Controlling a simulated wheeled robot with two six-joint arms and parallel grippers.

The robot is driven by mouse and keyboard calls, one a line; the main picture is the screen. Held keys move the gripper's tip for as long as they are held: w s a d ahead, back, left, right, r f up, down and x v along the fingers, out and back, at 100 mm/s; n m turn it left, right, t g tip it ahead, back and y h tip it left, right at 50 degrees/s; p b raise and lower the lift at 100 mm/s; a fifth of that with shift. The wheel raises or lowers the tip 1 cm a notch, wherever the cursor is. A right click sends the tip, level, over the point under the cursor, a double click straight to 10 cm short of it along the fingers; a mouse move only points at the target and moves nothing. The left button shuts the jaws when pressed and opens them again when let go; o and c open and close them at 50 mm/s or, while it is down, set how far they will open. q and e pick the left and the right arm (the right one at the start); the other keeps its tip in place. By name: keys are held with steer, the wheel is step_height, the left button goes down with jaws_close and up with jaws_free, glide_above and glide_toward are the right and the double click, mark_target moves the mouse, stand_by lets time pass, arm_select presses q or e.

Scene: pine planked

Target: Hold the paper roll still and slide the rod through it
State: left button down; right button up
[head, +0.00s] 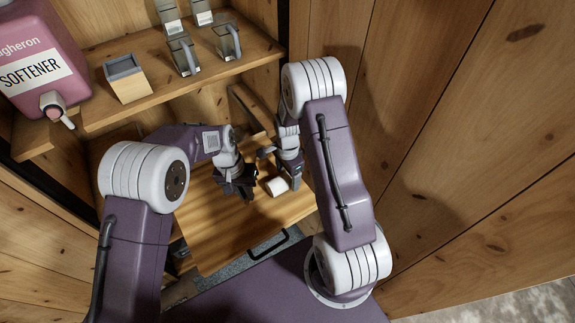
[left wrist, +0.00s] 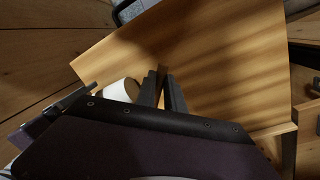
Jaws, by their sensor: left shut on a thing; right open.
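The white paper roll (head: 277,186) lies on its side on the wooden board, at the right in the head view. It also shows in the left wrist view (left wrist: 120,91), left of the fingers, with a brownish end. My left gripper (head: 242,190) is just left of the roll and apart from it. Its fingers (left wrist: 163,85) are nearly together on a thin brown piece (left wrist: 162,73), which looks like the rod; most of it is hidden. My right gripper (head: 284,170) is open, just behind and above the roll; whether it touches the roll is unclear.
The wooden board (head: 215,235) is clear in front of the grippers, with a dark handle (head: 268,245) at its front edge. Shelves at back left hold a pink softener jug (head: 45,45), a small box (head: 127,80) and several glass vessels. A plank wall (head: 450,140) closes the right side.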

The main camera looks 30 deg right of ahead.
steer(key=shift+f, duration=1.25)
steer(key=c, duration=1.5)
arm_select(q)
steer(key=a+f+m, duration=0.1)
steer(key=a, duration=0.1)
steer(key=a+f+m, duration=0.1)
steer(key=a+m, duration=0.1)
steer(key=a, duration=0.1)
steer(key=a+f+m, duration=0.1)
steer(key=a, duration=0.2)
steer(key=shift+w+m+t+y, duration=0.3)
steer(key=shift+w+y, duration=0.1)
steer(key=a+m, duration=0.1)
steer(key=a, duration=0.1)
steer(key=a+f+m, duration=0.1)
steer(key=a+m, duration=0.2)
steer(key=a, duration=0.1)
steer(key=shift+s+a+f+m, duration=0.25)
steer(key=shift+s+f+m, duration=0.05)
steer(key=shift+s+f, duration=0.1)
arm_select(e)
steer(key=shift+a, duration=0.1)
arm_select(q)
steer(key=shift+s+a+f+m, duration=0.1)
steer(key=shift+a+m, duration=0.25)
steer(key=shift+m, duration=0.05)
